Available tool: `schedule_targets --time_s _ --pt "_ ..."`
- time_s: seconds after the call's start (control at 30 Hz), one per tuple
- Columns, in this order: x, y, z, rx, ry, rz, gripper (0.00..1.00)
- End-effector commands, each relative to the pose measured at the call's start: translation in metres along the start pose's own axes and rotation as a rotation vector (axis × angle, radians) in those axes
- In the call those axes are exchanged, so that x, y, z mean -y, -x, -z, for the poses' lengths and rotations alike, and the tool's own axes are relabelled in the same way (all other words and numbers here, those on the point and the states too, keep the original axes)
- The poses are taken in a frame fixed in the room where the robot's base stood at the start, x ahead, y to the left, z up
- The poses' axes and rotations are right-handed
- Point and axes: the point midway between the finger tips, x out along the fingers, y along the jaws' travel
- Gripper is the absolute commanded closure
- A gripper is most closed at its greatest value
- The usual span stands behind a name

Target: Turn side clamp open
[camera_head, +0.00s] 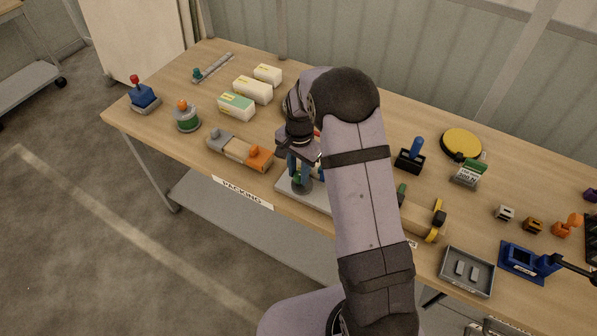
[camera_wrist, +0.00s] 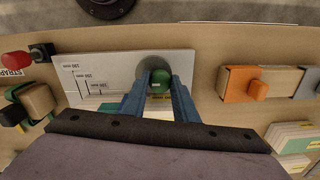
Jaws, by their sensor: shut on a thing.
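My gripper (camera_head: 303,172) is over the middle of the bench's front part. Its two blue fingers (camera_wrist: 158,82) are closed around a round green knob (camera_wrist: 160,77) on a light grey plate (camera_wrist: 110,72) with printed scale lines. The plate (camera_head: 318,197) is partly hidden by my arm in the head view. Left of it in the head view is a clamp-like fixture with an orange end block (camera_head: 259,160), a grey end and a tan bar between. The orange block also shows in the wrist view (camera_wrist: 236,84), apart from my fingers. I cannot tell which part is named the side clamp.
White and green boxes (camera_head: 237,106) stand behind the orange fixture. A red knob (camera_wrist: 15,58) is at the left of the wrist view. A yellow-and-green strap fixture (camera_head: 437,217) and a grey tray (camera_head: 467,272) are right of my arm. A PACKING label (camera_head: 243,192) marks the front edge.

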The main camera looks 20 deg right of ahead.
Motion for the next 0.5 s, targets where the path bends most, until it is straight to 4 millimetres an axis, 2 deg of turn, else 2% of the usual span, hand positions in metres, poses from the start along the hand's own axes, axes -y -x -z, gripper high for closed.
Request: schedule_targets --time_s 0.27,0.3,0.37,0.5 --pt "0.0012 0.0013 0.0009 -0.002 -0.004 0.004 0.96" --pt "0.0011 0.0013 0.0009 -0.002 -0.004 0.004 0.69" --pt "0.0010 0.0012 0.0008 -0.002 -0.003 0.004 0.55" --pt "0.0006 0.0008 0.0005 -0.001 -0.002 0.002 0.55"
